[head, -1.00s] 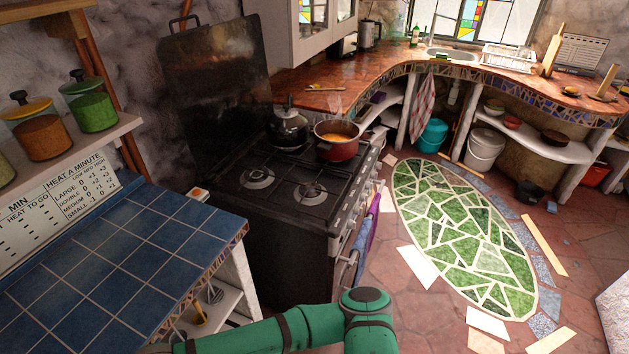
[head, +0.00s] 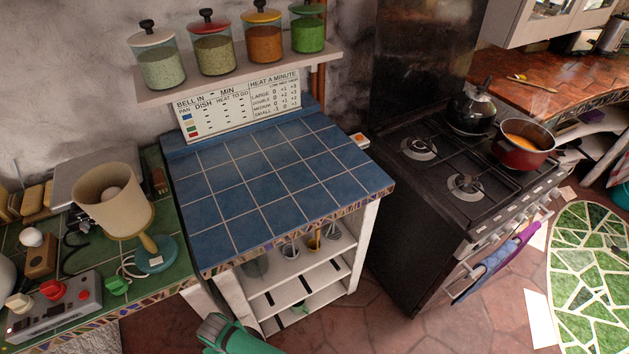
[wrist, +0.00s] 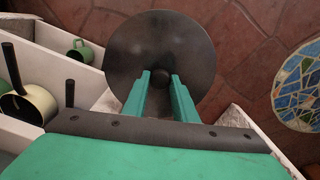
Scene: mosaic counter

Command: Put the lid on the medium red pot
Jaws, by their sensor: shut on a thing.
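A round dark grey lid (wrist: 158,45) is in the wrist view. My gripper (wrist: 161,78) is shut on the lid's dark knob, and the lid hangs over the tiled floor beside the white shelves. In the head view only part of my green arm (head: 235,335) shows at the bottom edge. The gripper and lid are out of that view.
The black stove (head: 440,180) has a kettle (head: 472,108) left of the pot. The blue tiled counter (head: 280,185) is bare. White shelves (head: 300,290) below it hold utensils and cups. A lamp (head: 115,205) and a control box (head: 55,310) crowd the green counter at left.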

